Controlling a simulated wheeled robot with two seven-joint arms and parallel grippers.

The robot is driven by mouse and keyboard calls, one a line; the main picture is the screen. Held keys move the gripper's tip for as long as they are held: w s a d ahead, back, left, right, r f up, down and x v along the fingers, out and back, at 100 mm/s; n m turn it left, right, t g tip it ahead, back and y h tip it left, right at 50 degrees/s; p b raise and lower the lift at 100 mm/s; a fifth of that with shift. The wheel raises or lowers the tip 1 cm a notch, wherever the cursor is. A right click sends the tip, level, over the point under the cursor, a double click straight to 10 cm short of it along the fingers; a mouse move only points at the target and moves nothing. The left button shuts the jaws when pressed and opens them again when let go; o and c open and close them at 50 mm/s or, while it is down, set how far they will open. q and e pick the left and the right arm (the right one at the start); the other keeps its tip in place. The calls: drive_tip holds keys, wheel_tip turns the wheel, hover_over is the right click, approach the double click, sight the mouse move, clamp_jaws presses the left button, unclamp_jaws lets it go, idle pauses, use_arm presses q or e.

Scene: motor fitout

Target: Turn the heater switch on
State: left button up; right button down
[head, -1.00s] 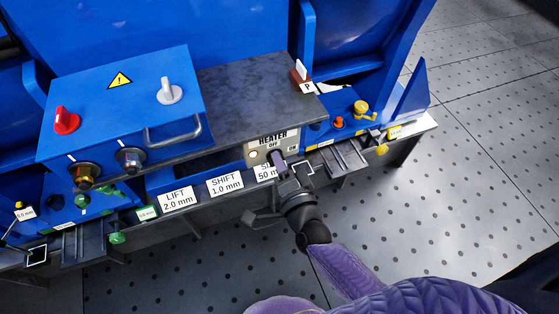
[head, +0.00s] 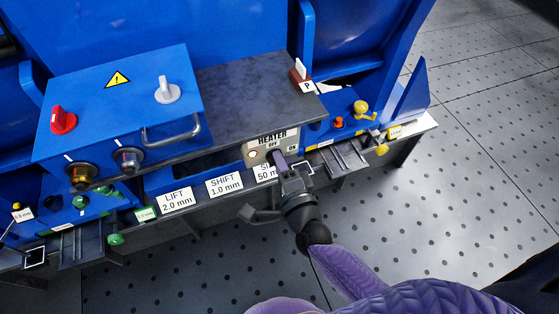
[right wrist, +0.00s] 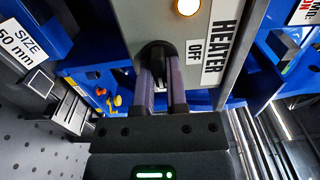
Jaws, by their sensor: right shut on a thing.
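The heater panel (head: 261,148) is a beige plate on the front edge of the bench, marked HEATER, OFF and ON. Its switch is a black knob (right wrist: 154,52), largely hidden by my fingers. My right gripper (head: 278,159) reaches up to the panel from below and is shut on the knob. In the right wrist view its two purple-grey fingers (right wrist: 160,75) lie on either side of the knob. The OFF label is beside the knob there. A round lamp (right wrist: 187,6) on the panel glows pale orange. The knob's exact angle cannot be told. My left gripper is not in view.
A dark bench top (head: 258,88) overhangs the panel. A blue box (head: 118,105) with a red knob, a grey knob and a handle stands to the left. White setting labels line the lower front edge. Perforated floor lies open in front and to the right.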

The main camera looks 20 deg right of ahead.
drive_tip(key=shift+s+f, duration=0.1)
drive_tip(key=c, duration=1.1)
unclamp_jaws()
drive_tip(key=o, duration=0.4)
drive_tip(key=shift+o, duration=0.2)
drive_tip(key=s+p, duration=0.2)
drive_tip(key=s, duration=0.8)
drive_tip(key=shift+d, duration=0.15)
